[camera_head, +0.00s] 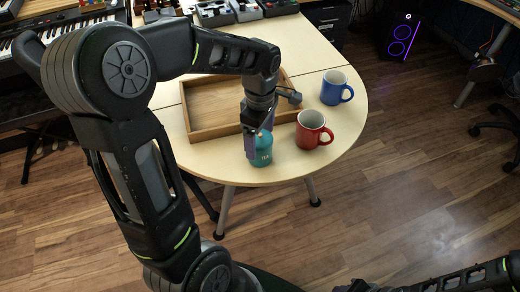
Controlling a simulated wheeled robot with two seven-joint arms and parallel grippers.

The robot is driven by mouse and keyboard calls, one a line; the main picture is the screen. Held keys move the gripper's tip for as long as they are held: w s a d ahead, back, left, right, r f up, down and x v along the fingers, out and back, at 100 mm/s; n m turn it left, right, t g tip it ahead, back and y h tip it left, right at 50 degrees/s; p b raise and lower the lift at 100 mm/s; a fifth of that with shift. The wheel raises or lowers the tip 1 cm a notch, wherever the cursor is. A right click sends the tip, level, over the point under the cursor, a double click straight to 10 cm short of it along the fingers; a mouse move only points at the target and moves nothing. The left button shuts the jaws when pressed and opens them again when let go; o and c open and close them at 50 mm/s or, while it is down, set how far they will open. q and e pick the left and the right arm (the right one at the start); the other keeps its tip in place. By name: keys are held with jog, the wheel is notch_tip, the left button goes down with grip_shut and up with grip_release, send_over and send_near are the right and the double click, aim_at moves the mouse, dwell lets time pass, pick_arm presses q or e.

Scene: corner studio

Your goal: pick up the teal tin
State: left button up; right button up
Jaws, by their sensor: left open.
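The teal tin (262,157) stands upright near the front edge of the pale wooden table (225,172). My left gripper (258,146) points down at the tin from above, with its fingers at the upper part of the tin. The gripper is open, and the tin's top is partly hidden by it. I cannot tell whether the fingers touch the tin. My right arm (470,278) shows at the bottom right, but I cannot make out its gripper.
A red mug (309,131) stands close to the right of the tin. A blue mug (333,88) stands farther back. A wooden tray (208,132) lies behind and left of the tin. The rounded table edge is close in front; a keyboard (70,22) is at the upper left.

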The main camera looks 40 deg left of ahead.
pick_arm(q)
jog(key=shift+f, duration=0.15)
notch_tip(320, 180, down, 5)
jog(key=shift+a, duration=0.1)
jog(key=shift+c, duration=0.5)
jog(key=c, duration=1.3)
